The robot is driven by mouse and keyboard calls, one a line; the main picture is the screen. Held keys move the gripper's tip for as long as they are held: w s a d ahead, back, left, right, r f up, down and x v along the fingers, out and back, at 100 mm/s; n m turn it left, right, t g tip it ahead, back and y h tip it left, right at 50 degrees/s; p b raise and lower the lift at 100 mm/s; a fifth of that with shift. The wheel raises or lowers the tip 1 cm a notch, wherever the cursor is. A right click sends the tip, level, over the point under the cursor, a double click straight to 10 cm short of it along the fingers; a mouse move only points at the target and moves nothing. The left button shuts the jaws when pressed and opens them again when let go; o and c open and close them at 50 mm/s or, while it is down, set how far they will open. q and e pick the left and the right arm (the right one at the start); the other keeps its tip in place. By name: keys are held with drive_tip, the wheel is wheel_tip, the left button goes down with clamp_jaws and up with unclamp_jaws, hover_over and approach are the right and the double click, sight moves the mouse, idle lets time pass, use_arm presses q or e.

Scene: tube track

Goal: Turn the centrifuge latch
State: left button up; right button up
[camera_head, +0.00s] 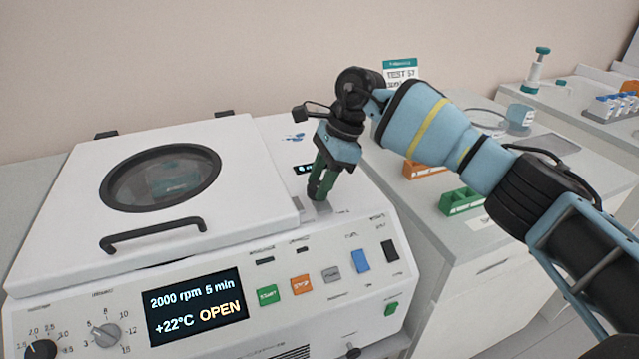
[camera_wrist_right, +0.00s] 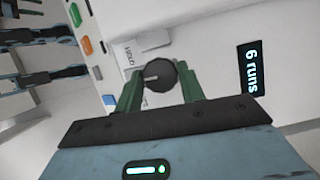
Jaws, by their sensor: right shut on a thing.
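The white centrifuge (camera_head: 340,235) stands on the bench with its lid (camera_head: 245,165) down; its screen (camera_head: 197,307) reads "2000 rpm 5 min, +22°C OPEN". The latch is a dark round knob (camera_wrist_right: 160,75) with a light pointer line on the top panel, right of the lid. My right gripper (camera_head: 318,192) reaches down onto it. In the right wrist view, the green fingers (camera_wrist_right: 160,88) stand on either side of the knob, shut on it. In the head view the fingers mostly hide the knob. My left gripper is not in view.
The lid has a dark handle (camera_head: 152,236) and a round window (camera_head: 160,178). Coloured buttons line the front panel. To the right, orange (camera_head: 425,169) and green (camera_head: 461,202) racks stand on another bench. A small display (camera_wrist_right: 252,70) reading "6 runs" lies near the knob.

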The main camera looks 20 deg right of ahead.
drive_tip(key=shift+n, duration=0.5)
drive_tip(key=o, duration=1)
drive_tip(key=shift+b+v, duration=0.4)
drive_tip(key=shift+v, duration=3.5)
drive_tip(key=shift+w, duration=0.15)
